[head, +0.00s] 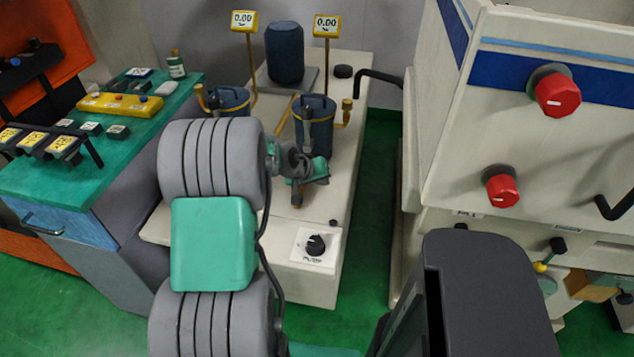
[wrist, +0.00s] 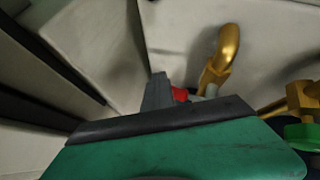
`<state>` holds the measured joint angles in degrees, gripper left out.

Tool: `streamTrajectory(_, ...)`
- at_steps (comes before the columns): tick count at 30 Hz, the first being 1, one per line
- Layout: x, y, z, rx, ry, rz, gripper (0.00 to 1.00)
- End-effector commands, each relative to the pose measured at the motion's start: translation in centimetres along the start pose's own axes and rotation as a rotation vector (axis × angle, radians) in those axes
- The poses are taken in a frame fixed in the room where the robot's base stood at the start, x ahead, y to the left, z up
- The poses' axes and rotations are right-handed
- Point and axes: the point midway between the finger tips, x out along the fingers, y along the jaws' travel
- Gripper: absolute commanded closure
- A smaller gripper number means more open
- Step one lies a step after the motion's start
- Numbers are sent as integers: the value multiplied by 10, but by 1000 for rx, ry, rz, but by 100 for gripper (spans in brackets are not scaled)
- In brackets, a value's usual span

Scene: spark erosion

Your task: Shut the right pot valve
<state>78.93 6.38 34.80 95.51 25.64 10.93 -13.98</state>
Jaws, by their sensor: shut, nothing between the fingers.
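The right pot (head: 314,128) is a dark blue cylinder standing on the pale bench. A brass fitting (head: 346,112) sticks out on its right side. My gripper (head: 312,178) is shut and empty, low in front of this pot. In the wrist view a grey fingertip (wrist: 157,92) shows beyond the green gripper body. A small red piece (wrist: 180,94) shows right beside it; I cannot tell if they touch. A bent brass pipe (wrist: 222,55) rises behind. My gripper hides much of the pot's lower front, and the valve's position cannot be made out.
The left pot (head: 229,101) stands close by, with yellow readouts (head: 326,26) on posts behind. A dark cylinder (head: 285,52) is at the back. A black knob (head: 315,245) is on the bench front. A pale cabinet with red knobs (head: 557,94) stands right, across a green floor gap.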

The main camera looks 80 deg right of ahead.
Motion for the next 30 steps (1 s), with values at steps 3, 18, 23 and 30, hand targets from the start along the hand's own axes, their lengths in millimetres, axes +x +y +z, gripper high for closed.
streamTrajectory(3, 1, 3, -4, 5, 7, 3, 100)
streamTrajectory(18, -3, 2, -5, 5, 15, 3, 100)
streamTrajectory(23, -13, -3, 19, 1, 8, 1, 100)
streamTrajectory(30, -52, 24, 41, 7, 6, 3, 100)
